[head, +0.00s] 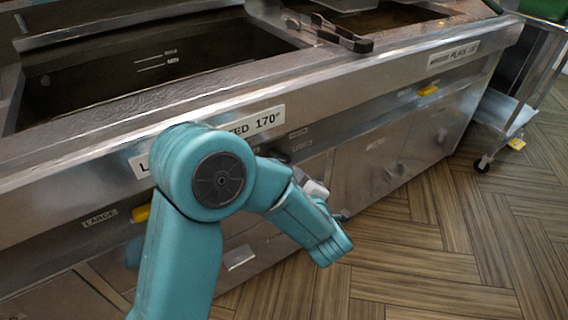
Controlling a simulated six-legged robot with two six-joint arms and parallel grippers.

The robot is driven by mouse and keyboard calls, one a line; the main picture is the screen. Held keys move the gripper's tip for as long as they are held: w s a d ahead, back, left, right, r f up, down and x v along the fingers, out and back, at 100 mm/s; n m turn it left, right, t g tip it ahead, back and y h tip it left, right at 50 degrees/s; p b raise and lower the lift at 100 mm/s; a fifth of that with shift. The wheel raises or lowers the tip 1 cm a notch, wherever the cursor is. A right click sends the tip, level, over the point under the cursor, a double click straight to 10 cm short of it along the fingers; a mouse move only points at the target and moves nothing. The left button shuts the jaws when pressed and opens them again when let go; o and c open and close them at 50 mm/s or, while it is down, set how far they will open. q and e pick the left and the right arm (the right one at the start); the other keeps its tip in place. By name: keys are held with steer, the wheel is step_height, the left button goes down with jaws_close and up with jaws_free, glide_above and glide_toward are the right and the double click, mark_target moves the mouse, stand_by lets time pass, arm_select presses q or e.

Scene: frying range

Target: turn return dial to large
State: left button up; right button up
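In the head view, a yellow handle (141,213) sticks out from the steel front panel at the left, just right of a small label reading LARGE (100,217). My teal arm partly covers the panel to its right. I cannot tell whether this handle is the return dial. The arm rises from the lower left and bends right and down in front of the fryer. A pale grey part (314,188) shows behind its far end, perhaps my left gripper; its fingers cannot be made out. My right gripper is not in view.
A second yellow handle (428,90) is further right. Dark tongs (342,38) lie between vats. A wheeled cart (505,110) stands right. Wooden floor (450,240) is clear.

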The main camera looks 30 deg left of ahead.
mark_target(282, 157)
arm_select(q)
steer(key=b+x, duration=0.1)
steer(key=x, duration=0.9)
steer(key=shift+w, duration=0.2)
steer(key=shift+a+f, duration=0.1)
steer(key=shift+a, duration=0.05)
jaws_close()
